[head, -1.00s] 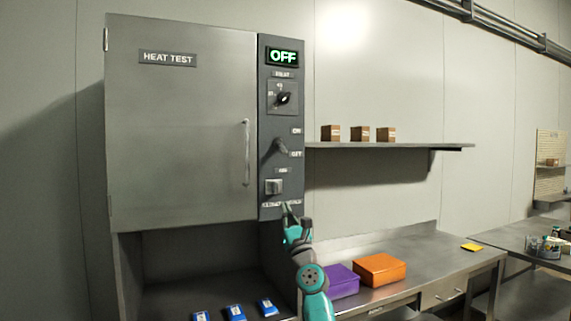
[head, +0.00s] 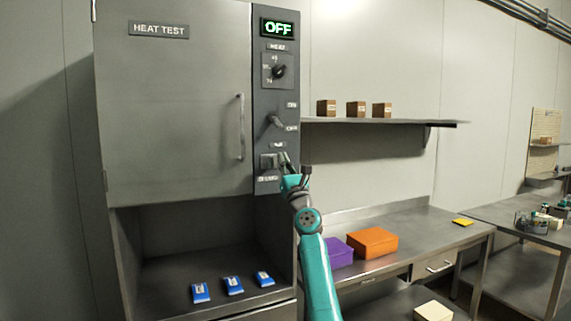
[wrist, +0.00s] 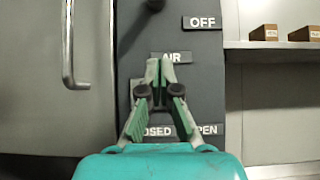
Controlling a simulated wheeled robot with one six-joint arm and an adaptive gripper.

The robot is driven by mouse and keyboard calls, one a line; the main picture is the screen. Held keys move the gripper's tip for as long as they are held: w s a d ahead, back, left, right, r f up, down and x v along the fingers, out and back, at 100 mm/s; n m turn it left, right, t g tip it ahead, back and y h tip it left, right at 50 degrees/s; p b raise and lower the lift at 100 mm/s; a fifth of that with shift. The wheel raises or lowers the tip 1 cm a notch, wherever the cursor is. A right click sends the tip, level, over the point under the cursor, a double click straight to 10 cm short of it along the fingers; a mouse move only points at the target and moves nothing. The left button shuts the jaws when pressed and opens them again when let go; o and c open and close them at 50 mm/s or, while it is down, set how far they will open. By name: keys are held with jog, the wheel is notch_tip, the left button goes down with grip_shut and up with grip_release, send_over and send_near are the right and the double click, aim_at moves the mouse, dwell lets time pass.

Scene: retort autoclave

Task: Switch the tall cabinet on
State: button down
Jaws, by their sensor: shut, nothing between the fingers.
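The tall grey cabinet (head: 170,95) has a closed door and a "HEAT TEST" label. Its control panel (head: 264,90) carries a green-lit display (head: 278,27) reading OFF. Below are a heat knob (head: 279,72) and a dark lever (head: 275,121) beside ON and OFF labels. The lever tilts down-right toward OFF; its tip shows at the wrist view's top edge (wrist: 155,4). My gripper (wrist: 160,64) is shut and empty, in front of the AIR label (wrist: 172,57), below the lever. In the head view, my gripper (head: 289,160) is beside the AIR switch (head: 267,161). Contact cannot be told.
The door's vertical handle (head: 241,126) is left of the panel. A wall shelf (head: 375,122) with small brown boxes is to the right. Below it, a metal bench (head: 440,230) holds purple (head: 340,252) and orange (head: 372,242) boxes. Blue packs (head: 233,285) lie in the cabinet's lower bay.

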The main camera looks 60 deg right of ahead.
aim_at(276, 122)
jog(key=x, duration=0.6)
jog(key=shift+w+r, duration=0.2)
jog(key=shift+r, duration=0.05)
jog(key=shift+s+a+r, duration=0.15)
jog(key=shift+s+r, duration=0.15)
jog(key=shift+r, duration=0.25)
jog(key=shift+s+a+r, duration=0.15)
jog(key=shift+s+r, duration=0.1)
jog(key=shift+r, duration=0.3)
jog(key=shift+s+a+r, duration=0.2)
jog(key=shift+s+r, duration=0.1)
jog(key=shift+r, duration=0.25)
